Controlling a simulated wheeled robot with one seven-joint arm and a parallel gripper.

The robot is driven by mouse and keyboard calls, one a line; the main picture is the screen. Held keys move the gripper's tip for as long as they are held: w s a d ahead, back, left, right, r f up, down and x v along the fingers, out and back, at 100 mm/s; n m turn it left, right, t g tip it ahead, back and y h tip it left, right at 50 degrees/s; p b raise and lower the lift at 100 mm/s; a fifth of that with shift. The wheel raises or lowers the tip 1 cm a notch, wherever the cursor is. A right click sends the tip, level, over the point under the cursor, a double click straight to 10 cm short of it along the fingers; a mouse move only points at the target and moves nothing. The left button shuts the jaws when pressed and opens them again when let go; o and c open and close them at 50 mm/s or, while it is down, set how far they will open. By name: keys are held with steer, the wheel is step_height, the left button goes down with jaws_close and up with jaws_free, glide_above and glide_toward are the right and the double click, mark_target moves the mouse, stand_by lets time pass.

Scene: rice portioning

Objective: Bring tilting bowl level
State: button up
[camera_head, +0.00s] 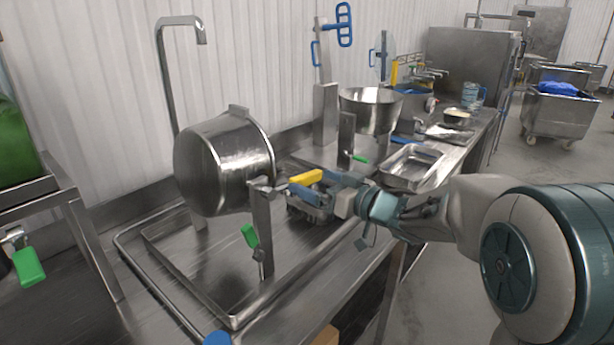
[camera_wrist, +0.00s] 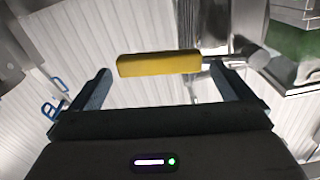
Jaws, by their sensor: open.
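The tilting bowl (camera_head: 215,165) is a large steel pot on a post stand at the left of the head view. It is tipped on its side, with its rim facing right. Its yellow handle (camera_head: 305,177) sticks out to the right near the stand's post. My gripper (camera_head: 318,188) is at this handle, open. In the wrist view the handle (camera_wrist: 160,63) lies crosswise in front of the gap between the two fingers (camera_wrist: 160,75). I cannot tell whether a finger touches it. The bowl's inside is hidden.
A green-handled lever (camera_head: 250,236) hangs on the stand's post. A steel tap pipe (camera_head: 168,85) rises behind the bowl. To the right on the counter are a steel funnel-shaped bowl (camera_head: 371,108) and a metal tray (camera_head: 411,166). The sunken counter (camera_head: 205,275) below the bowl looks clear.

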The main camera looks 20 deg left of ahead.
mark_target(309, 180)
steer(key=shift+x, duration=1.85)
